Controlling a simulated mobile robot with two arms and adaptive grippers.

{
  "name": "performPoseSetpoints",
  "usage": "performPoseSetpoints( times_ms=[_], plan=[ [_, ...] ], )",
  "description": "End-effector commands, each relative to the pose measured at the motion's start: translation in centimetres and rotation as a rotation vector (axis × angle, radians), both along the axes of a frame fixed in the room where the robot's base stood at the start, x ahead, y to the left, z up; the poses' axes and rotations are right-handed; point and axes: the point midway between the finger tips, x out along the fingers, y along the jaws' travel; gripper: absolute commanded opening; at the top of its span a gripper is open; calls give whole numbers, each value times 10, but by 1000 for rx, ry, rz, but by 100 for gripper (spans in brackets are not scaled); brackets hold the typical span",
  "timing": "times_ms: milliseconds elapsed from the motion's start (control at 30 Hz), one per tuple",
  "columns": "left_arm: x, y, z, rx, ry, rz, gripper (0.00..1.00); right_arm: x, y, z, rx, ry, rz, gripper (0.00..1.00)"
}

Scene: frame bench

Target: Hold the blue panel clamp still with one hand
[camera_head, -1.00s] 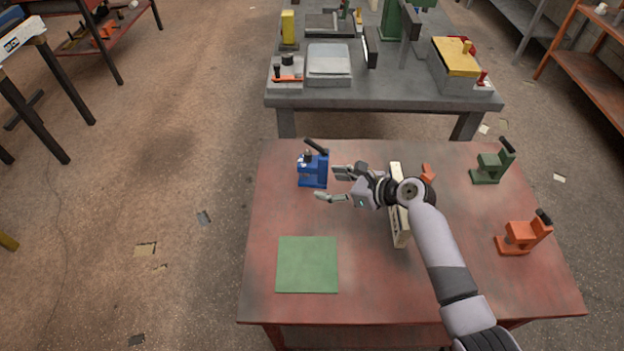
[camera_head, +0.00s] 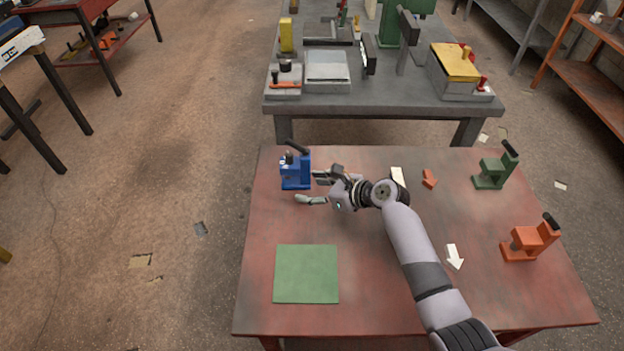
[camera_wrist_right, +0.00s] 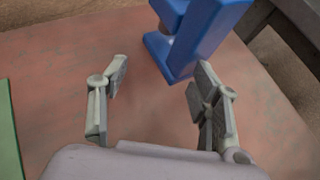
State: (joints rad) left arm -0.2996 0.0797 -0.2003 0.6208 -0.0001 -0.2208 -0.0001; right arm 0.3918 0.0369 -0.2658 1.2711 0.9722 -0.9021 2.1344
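The blue panel clamp (camera_head: 295,172) stands upright near the back left corner of the red table, its black handle on top. My right gripper (camera_head: 314,189) is low over the table just to its right, fingers spread and pointing at it. In the right wrist view, the clamp's blue body (camera_wrist_right: 198,38) lies ahead, beyond the open fingers (camera_wrist_right: 162,76) and nearer the right one. Nothing is between the fingers. I cannot tell whether the upper finger touches the clamp. A pale panel (camera_head: 398,176) lies mostly hidden under my right arm. My left gripper is not in view.
A green mat (camera_head: 306,274) lies at the front left of the table. A green clamp (camera_head: 493,171) and an orange clamp (camera_head: 530,239) stand at the right. An orange arrow (camera_head: 429,179) and a white arrow (camera_head: 454,256) show nearby. A grey bench (camera_head: 390,103) stands behind.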

Motion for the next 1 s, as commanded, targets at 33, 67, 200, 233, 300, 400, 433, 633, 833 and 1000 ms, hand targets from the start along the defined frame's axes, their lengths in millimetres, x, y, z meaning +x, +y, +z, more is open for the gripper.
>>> performPoseSetpoints(
  times_ms=[33,67,200,233,300,400,433,633,833,1000],
  plan=[
    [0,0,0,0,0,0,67,0,0,0,0,0,1,51],
    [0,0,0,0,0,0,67,0,0,0,0,0,1,49],
    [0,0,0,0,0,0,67,-1,1,0,1,1,2,40],
    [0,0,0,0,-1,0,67,0,0,0,1,1,2,38],
    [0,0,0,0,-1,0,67,-1,1,0,1,1,2,33],
    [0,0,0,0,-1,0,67,-1,1,0,1,1,2,27],
    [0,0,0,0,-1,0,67,-1,1,0,1,1,2,25],
    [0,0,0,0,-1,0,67,-1,1,0,1,1,2,11],
    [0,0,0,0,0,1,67,-1,0,0,1,1,2,0],
    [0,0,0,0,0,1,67,-1,0,0,1,1,2,0]
  ],
)
